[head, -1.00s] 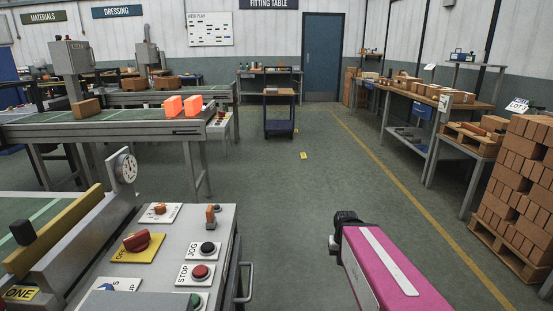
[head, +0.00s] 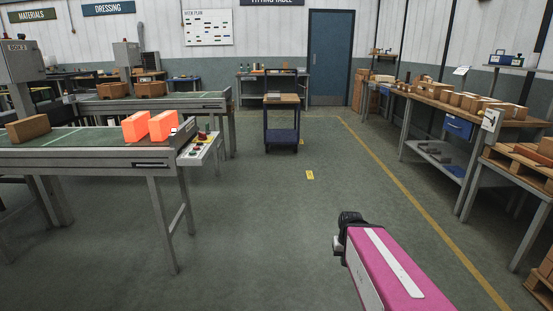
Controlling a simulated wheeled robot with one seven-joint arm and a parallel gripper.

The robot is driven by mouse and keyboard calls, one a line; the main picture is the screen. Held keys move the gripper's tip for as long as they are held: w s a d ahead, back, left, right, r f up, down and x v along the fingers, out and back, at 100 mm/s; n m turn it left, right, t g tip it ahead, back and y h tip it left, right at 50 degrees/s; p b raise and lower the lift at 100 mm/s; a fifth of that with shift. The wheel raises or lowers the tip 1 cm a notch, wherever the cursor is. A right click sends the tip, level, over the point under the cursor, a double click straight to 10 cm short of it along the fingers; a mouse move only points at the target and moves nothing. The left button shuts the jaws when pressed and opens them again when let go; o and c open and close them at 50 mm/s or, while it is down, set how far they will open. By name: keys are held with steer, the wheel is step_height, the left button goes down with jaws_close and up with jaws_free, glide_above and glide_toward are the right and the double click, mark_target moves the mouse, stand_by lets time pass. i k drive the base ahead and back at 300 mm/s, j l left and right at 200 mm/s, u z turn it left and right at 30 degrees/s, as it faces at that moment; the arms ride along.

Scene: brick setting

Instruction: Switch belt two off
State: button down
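A belt (head: 85,140) with a green top stands at the left in the head view. A brown brick (head: 27,129) and two bright orange glowing bricks (head: 135,127) (head: 162,125) sit on it. A small sloped control panel (head: 199,150) is fixed at its near right end, with a red control and a few other small controls too small to read. No number is legible on this belt. My gripper (head: 345,236) is the dark end of my pink arm, low at right of centre, well apart from the panel. Its fingers cannot be made out.
A second belt (head: 165,103) with brown bricks stands behind. A blue trolley (head: 281,125) stands ahead, before the blue door (head: 330,58). A brick-laden bench (head: 460,108) and pallet stand right.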

mark_target(202, 136)
steer(key=i, duration=2.3)
steer(key=u, duration=1.45)
